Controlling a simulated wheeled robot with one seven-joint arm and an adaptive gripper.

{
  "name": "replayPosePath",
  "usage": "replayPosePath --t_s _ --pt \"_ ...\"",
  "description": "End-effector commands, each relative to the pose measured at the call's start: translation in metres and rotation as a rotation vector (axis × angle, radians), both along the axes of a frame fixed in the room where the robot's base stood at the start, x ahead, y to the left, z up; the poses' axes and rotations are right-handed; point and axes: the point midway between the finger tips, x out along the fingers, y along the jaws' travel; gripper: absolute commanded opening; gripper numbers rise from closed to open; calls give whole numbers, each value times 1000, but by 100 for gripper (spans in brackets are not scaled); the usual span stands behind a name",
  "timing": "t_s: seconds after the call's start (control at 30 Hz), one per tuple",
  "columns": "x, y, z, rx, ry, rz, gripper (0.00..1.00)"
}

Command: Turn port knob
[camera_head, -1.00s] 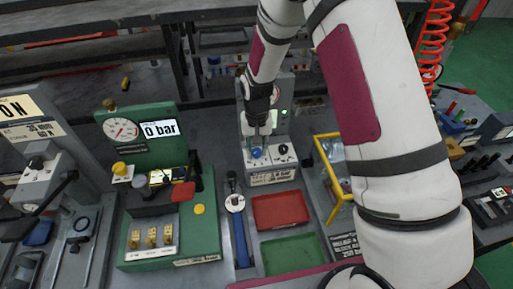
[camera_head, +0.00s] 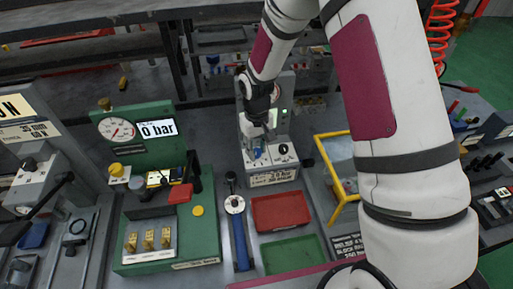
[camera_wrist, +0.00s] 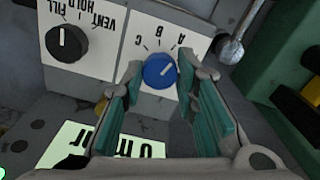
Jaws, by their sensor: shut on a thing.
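The blue port knob (camera_wrist: 159,71) sits on a white panel in the wrist view, with upside-down letters A, B and C printed around it. Its white pointer mark slants toward the upper right. My gripper (camera_wrist: 160,74) has one teal-padded finger on each side of the knob and is shut on it. In the head view, my gripper (camera_head: 257,138) reaches down to the grey valve block (camera_head: 270,177), and the blue knob (camera_head: 259,155) is partly covered by the fingers. A black knob (camera_wrist: 66,43) marked VENT, HOLD and FILL is beside it on the left.
A lit display (camera_wrist: 100,147) lies below the knob in the wrist view. In the head view, a red tray (camera_head: 280,210) and green tray (camera_head: 292,252) lie in front of the block. A yellow frame (camera_head: 336,172) stands right, a green gauge station (camera_head: 170,222) left.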

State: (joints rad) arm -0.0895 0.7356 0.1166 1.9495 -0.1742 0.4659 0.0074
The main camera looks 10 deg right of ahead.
Motion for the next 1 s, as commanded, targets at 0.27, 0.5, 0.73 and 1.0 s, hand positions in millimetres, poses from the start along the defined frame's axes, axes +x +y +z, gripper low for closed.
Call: replayPosePath --t_s 0.27,0.5,0.73,1.0 --pt "0 0 0 0 0 1 0" --pt "0 0 0 0 0 0 48" --pt "0 0 2 0 -1 0 48" --pt "1 0 41 0 -5 1 48"
